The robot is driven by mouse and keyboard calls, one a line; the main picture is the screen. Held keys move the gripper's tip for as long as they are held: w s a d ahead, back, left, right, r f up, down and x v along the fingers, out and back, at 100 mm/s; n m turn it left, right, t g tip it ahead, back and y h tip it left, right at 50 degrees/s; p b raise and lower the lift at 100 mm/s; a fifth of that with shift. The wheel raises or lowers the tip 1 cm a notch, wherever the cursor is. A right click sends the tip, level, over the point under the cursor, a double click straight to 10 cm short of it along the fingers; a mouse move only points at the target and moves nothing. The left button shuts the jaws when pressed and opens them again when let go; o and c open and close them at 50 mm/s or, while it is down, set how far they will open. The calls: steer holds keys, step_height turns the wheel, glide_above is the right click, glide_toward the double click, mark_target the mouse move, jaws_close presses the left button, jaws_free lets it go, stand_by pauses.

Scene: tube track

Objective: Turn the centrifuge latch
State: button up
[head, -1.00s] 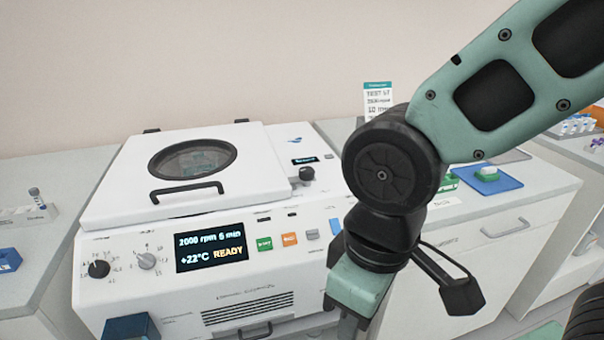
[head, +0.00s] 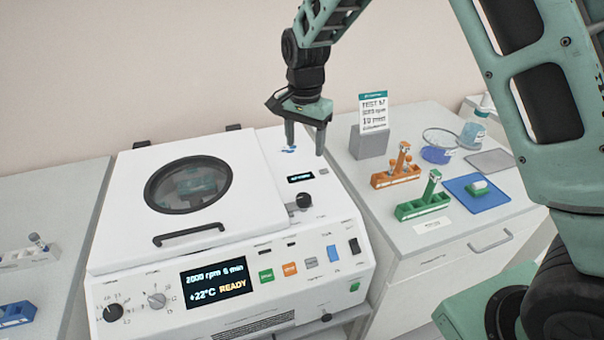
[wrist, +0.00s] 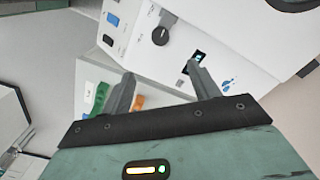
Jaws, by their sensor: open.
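The white centrifuge (head: 110,240) stands on the bench with its lid (head: 240,185) down; the round window and front handle show. The latch, a black knob (head: 304,201), sits on the right part of its top, beside a small dark display (head: 300,178). The knob also shows in the wrist view (wrist: 160,36), beyond the fingertips. My gripper (head: 306,152) is open and empty, its fingers pointing down above the back right of the centrifuge top, behind the knob and apart from it. In the wrist view both fingers (wrist: 160,78) are spread with nothing between them.
An orange rack (head: 395,177) and a green rack (head: 422,207), each with a tube, stand on the right bench near a blue mat (head: 505,203). A grey block with a sign (head: 373,112) stands behind them. The front panel has a lit screen (head: 216,277) and coloured buttons.

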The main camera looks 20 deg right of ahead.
mark_target(305, 196)
step_height(305, 196, down, 17)
steer(key=p, duration=0.5)
steer(key=shift+w+d+f+p, duration=0.1)
steer(key=shift+f+p, duration=0.1)
steer(key=shift+p, duration=0.1)
steer(key=c, duration=1)
